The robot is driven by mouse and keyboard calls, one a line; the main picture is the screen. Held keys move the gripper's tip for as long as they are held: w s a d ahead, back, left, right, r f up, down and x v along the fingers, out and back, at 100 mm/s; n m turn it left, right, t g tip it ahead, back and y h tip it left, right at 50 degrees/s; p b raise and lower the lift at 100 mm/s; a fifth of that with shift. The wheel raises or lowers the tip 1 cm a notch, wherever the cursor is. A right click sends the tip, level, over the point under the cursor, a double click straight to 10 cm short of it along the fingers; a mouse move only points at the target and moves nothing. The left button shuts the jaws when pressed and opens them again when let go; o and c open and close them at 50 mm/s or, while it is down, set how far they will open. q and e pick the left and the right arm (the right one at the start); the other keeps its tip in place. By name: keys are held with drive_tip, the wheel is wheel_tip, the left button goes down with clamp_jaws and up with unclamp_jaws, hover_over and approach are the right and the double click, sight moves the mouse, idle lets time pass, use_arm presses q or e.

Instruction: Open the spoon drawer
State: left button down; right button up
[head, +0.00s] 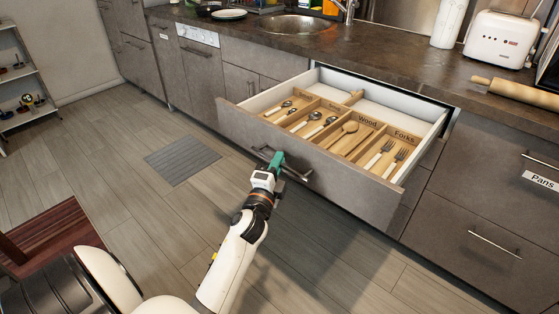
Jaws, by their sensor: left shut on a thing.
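The spoon drawer (322,171) is pulled well out from under the dark counter. Its wooden cutlery tray (336,143) holds spoons (313,120), wooden utensils (344,131) and forks (379,155), with compartment labels including "Wood" and "Forks". A metal bar handle (295,172) runs across the drawer's grey front. My left gripper (278,161), with green fingers, is shut on the handle near its left part. The fingertips partly cover the handle there. My right gripper is not in view.
A lower drawer labelled "Pans" (541,180) is shut at the right. The counter (405,68) holds a white toaster (500,38) and a rolling pin (515,92). A sink (300,24) lies at the back.

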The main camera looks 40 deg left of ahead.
use_arm(q)
drive_tip(key=c, duration=1.5)
unclamp_jaws()
